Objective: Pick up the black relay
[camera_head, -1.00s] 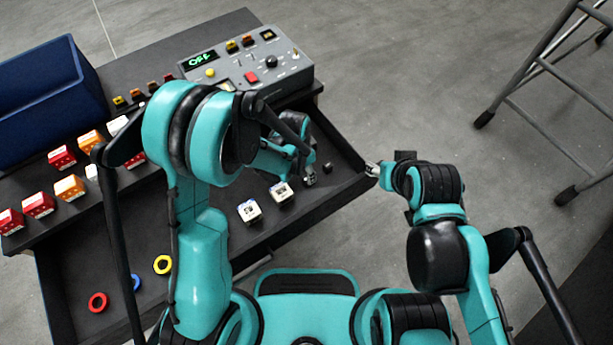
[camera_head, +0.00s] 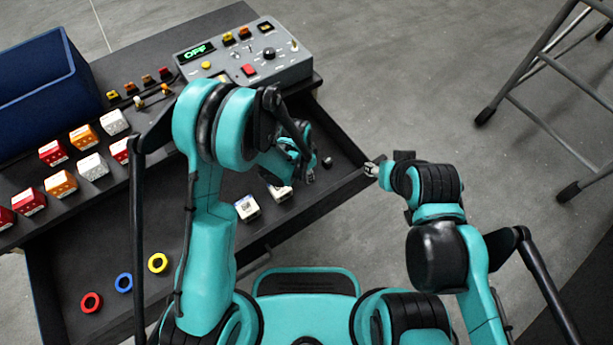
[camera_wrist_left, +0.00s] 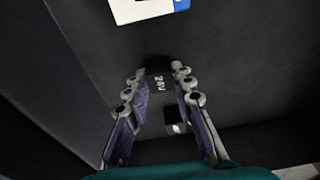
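A black block marked 24V (camera_wrist_left: 158,80), which looks like the black relay, is between the fingertips of my left gripper (camera_wrist_left: 160,75) in the left wrist view. The fingers stand apart on either side of it; I cannot tell whether they touch it. The gripper and arm hide the marked block there. My right gripper (camera_head: 372,169) is by the drawer's right corner, its fingers too small to judge.
Above are a grey control panel (camera_head: 285,70) reading OFF, a blue bin (camera_head: 40,90) and rows of coloured blocks (camera_head: 60,183). A stool (camera_head: 540,70) stands right.

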